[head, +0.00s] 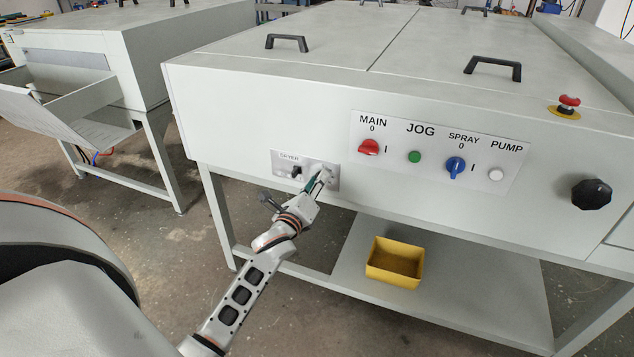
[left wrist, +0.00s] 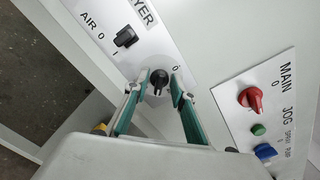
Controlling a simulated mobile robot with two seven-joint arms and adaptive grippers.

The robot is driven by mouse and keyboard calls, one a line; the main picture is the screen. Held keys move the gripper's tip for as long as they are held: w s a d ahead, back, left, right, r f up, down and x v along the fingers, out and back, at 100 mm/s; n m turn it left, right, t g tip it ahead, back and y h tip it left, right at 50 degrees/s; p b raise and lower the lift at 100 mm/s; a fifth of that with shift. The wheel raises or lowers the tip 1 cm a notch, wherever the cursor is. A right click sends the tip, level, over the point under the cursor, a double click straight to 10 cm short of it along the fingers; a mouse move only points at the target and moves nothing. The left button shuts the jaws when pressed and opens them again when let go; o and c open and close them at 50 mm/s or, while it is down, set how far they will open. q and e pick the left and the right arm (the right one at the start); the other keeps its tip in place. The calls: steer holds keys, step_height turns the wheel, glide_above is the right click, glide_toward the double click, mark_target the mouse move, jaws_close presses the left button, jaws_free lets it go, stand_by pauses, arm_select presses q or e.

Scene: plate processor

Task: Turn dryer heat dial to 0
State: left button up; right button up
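The dryer panel (head: 282,166) is a small plate on the left of the machine's front. In the left wrist view it carries the black round heat dial (left wrist: 159,78) with a 0 mark at its upper right. My left gripper (head: 319,180) is at this panel and covers the dial in the head view. In the left wrist view the gripper (left wrist: 160,84) is open, with one green-padded finger on each side of the dial. I cannot tell whether the fingers touch it. The black air switch (left wrist: 125,37) sits beside the dial. My right gripper is not in view.
Right of the dryer panel are the red main switch (head: 368,147), green jog button (head: 414,157), blue spray switch (head: 455,166) and white pump button (head: 495,174). A black knob (head: 591,193) is at far right. A yellow bin (head: 395,262) stands on the lower shelf.

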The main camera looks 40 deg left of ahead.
arm_select(q)
jaws_close()
steer(key=shift+r, duration=0.1)
